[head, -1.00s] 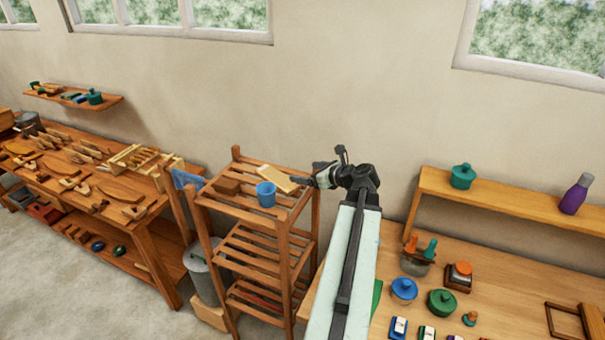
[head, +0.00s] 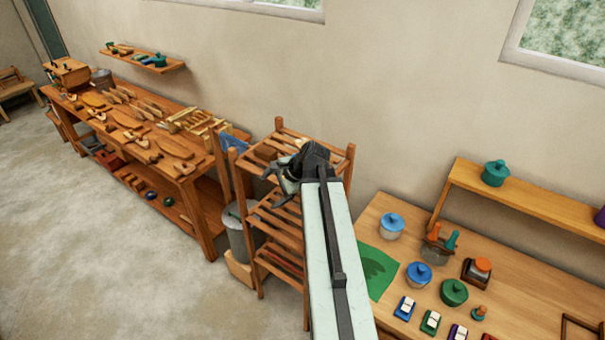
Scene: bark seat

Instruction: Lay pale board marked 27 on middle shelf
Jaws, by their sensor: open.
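A wooden slatted rack (head: 241,170) stands against the wall with several shelves. Its middle shelf (head: 272,222) shows bare slats at left; my arm hides its right part. My gripper (head: 276,182) is at the front of the rack, around the level of its top shelf and in front of it in this view. It is open, and I see nothing held in it. The pale board is mostly or wholly hidden behind my gripper; a small pale patch (head: 301,142) above the gripper may be its edge. I cannot read any number.
A brown block (head: 264,152) lies on the top shelf. A grey bin (head: 237,236) stands left of the rack. A long workbench (head: 205,176) with tools is further left. The right table (head: 400,225) holds several jars and a green cloth (head: 377,268).

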